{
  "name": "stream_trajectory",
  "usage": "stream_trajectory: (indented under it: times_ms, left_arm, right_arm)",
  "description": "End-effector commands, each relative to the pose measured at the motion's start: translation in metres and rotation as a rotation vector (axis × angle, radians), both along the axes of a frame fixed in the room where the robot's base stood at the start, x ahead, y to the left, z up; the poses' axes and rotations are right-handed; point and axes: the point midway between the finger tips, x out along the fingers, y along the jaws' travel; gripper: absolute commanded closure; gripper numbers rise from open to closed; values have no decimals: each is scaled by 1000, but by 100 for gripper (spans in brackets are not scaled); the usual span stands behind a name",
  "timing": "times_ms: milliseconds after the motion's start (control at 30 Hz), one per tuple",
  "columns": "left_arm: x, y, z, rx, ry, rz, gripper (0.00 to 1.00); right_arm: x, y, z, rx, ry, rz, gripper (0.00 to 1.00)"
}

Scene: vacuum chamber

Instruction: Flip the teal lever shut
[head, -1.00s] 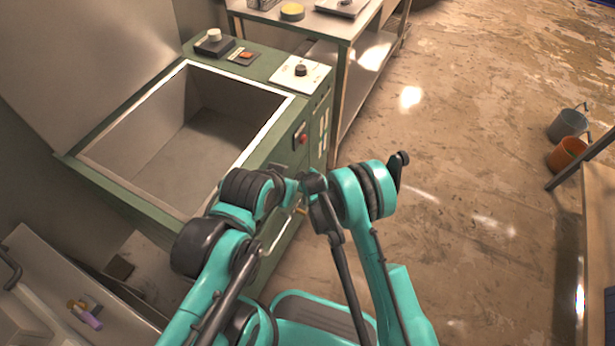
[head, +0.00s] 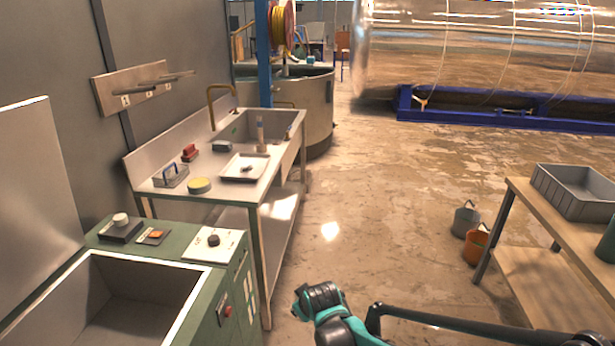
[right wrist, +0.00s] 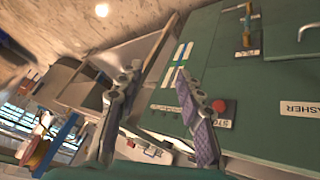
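In the right wrist view a small lever (right wrist: 247,22) with a brass-coloured arm and a bluish part stands on a labelled plate on the green washer front. I cannot tell for sure that this is the teal lever; no lever can be made out in the head view. My right gripper (right wrist: 158,72) is open and empty, its two fingers apart in front of the green panel. The lever is beyond the fingers, up and to the right in that view. The head view shows only teal and dark arm links at the bottom. My left gripper is not in view.
The green washer (head: 205,306) has an open basin and a red button (head: 227,311); this red stop button also shows in the right wrist view (right wrist: 219,106). A sink table (head: 222,190) stands behind. A wooden bench (head: 530,215) is at right.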

Motion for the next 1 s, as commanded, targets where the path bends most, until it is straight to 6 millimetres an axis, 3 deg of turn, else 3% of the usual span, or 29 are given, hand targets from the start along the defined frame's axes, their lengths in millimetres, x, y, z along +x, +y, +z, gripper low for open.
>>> stream_trajectory:
  times_ms: [33,200,333,500,600,733,767,900,1000]
  left_arm:
    - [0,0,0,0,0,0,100]
    - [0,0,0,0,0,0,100]
    - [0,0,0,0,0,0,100]
    - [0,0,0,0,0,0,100]
    - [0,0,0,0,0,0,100]
    - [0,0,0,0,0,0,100]
    - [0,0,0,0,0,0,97]
    - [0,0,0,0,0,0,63]
    - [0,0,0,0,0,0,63]
  right_arm:
    - [-14,-21,16,17,6,-47,63]
    - [-65,-81,56,82,28,-204,63]
    - [-111,-120,73,132,41,-323,63]
    - [-172,-159,78,197,55,-473,63]
    - [-200,-174,74,227,60,-544,63]
    - [-222,-184,69,254,64,-601,63]
    - [-225,-186,68,258,64,-610,63]
    - [-232,-188,66,266,65,-629,63]
    - [-231,-188,66,266,65,-629,63]
